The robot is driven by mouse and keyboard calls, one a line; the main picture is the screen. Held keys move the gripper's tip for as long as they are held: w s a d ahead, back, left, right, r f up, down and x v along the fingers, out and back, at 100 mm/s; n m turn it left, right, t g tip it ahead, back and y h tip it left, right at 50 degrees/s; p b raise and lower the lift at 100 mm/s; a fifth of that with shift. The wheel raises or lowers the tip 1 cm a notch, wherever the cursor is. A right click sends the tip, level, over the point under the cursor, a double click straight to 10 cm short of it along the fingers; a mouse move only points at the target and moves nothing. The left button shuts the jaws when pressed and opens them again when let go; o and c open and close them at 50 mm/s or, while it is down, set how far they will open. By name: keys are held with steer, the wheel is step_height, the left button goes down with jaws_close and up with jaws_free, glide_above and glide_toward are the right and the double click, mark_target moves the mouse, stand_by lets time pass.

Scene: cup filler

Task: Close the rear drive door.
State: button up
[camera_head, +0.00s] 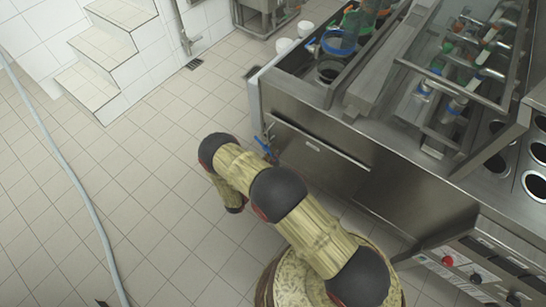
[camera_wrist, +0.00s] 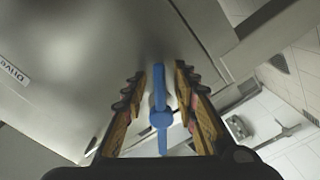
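The drive door (camera_head: 322,160) is a grey metal panel low on the machine's side in the head view. In the wrist view the door (camera_wrist: 85,65) fills the left and carries a "Drive" label (camera_wrist: 14,72). Its blue handle (camera_wrist: 160,119) stands between the two fingers of my gripper (camera_wrist: 158,78). The fingers are apart, with a gap on each side of the handle. The handle also shows as a small blue bar in the head view (camera_head: 263,145).
The steel filler machine (camera_head: 420,190) fills the right side, with valves and tubes on top and a control panel (camera_head: 475,265) at lower right. A hose (camera_head: 75,180) lies on the tiled floor at left. Tiled steps (camera_head: 108,70) stand at the back. The floor between is clear.

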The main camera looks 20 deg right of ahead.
steer(key=c, duration=0.3)
steer(key=c, duration=0.4)
jaws_close()
stand_by(0.3)
